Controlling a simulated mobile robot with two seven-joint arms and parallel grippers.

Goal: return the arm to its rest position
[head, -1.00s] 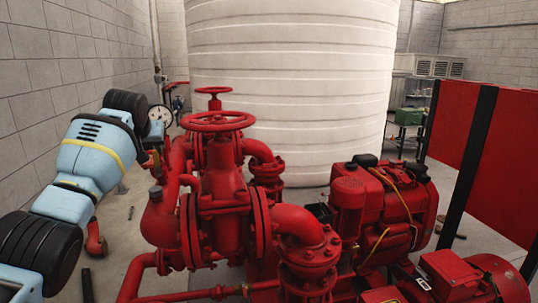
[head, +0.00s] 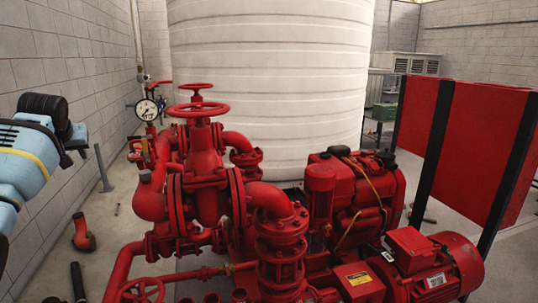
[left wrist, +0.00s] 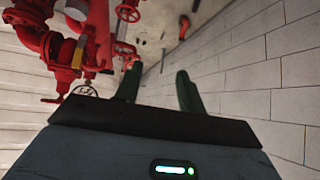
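My left arm, light blue with black joints, comes in at the left edge of the head view. Its gripper (head: 75,156) is small and dark there, left of the red pump set (head: 205,185) and apart from it. In the left wrist view the two dark green fingers (left wrist: 158,86) stand apart with nothing between them. My right arm and gripper are not in view.
A pressure gauge (head: 147,109) and red handwheel valves (head: 198,110) stand right of my left arm. The grey block wall (head: 75,70) is on the left. A large white tank (head: 270,80) stands behind. A red panel (head: 470,150) is at right.

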